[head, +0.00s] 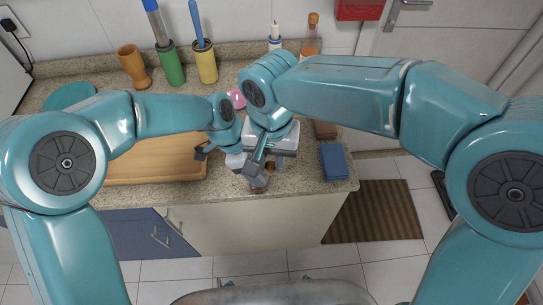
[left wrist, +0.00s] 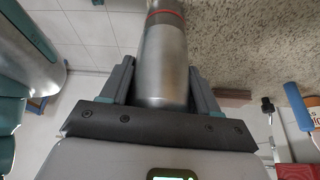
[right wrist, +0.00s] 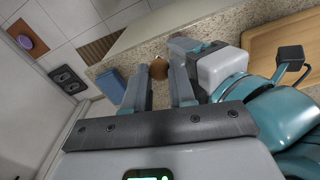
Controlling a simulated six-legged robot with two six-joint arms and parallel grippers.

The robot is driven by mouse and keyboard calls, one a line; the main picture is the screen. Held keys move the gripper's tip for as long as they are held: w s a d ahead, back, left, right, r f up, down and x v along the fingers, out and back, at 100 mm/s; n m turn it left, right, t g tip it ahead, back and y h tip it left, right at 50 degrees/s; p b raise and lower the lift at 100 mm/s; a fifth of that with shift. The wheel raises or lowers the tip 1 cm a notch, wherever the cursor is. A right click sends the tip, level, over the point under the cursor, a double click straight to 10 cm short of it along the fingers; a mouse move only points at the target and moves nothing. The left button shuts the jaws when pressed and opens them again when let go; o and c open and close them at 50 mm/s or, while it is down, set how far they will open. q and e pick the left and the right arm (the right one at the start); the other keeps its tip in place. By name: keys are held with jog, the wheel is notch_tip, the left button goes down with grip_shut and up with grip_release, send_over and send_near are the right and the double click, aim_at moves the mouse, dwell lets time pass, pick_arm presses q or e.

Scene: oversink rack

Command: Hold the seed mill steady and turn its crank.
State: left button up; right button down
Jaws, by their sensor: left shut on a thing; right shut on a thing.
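The seed mill (left wrist: 163,60) is a grey metal cylinder with a red ring. In the left wrist view it stands between the fingers of my left gripper (left wrist: 160,85), which is shut on its body. My right gripper (right wrist: 158,78) is shut on the crank's round brown knob (right wrist: 159,69), seen between its fingertips in the right wrist view. The mill's grey body (right wrist: 184,45) shows just beyond the knob, beside my left gripper. In the head view both grippers meet near the counter's front edge and hide most of the mill; the crank arm is hard to make out.
A wooden board (head: 155,170) lies left of the grippers. A blue box (head: 333,161) sits to their right near the counter's corner. Green (head: 170,68) and yellow (head: 205,64) holders, a brown wooden vessel (head: 132,66) and bottles (head: 311,38) stand at the back.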

aim_at(271, 164)
jog(key=c, duration=0.9)
grip_release()
jog(key=shift+c, duration=0.2)
notch_tip(271, 164, up, 12)
pick_arm(q)
jog(key=o, duration=1.4)
